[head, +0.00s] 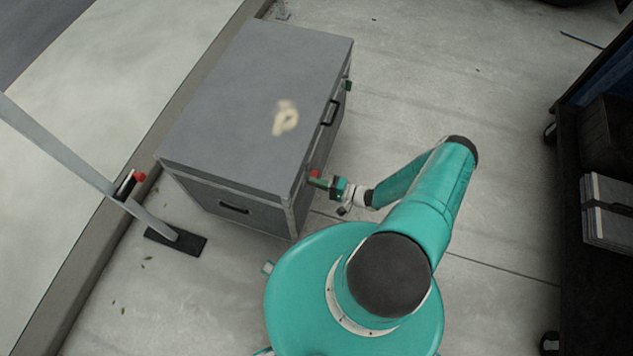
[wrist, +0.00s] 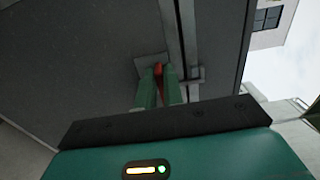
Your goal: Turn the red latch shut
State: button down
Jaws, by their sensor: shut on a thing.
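The red latch (head: 315,174) is on the front side of a grey case (head: 262,100), near the case's near right corner and below the lid. In the wrist view the red latch (wrist: 159,70) shows as a small red piece between the green fingers, in front of a grey metal plate. My gripper (head: 322,182) reaches the case from the right, and its fingers are shut on the latch. The wrist view also shows my gripper (wrist: 158,85) close against the case wall. Most of the latch is hidden by the fingers, so its exact angle is hard to tell.
A dark cart (head: 570,210) stands at the right. A grey post with a black foot (head: 175,240) is at the left. The concrete floor between case and cart is clear.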

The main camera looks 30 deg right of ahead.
dwell(0.4)
jog(key=c, duration=1.5)
grip_release()
jog(key=shift+d, duration=0.1)
jog(key=v, duration=1.3)
jog(key=shift+s+d, duration=0.2)
jog(key=shift+s, duration=0.15)
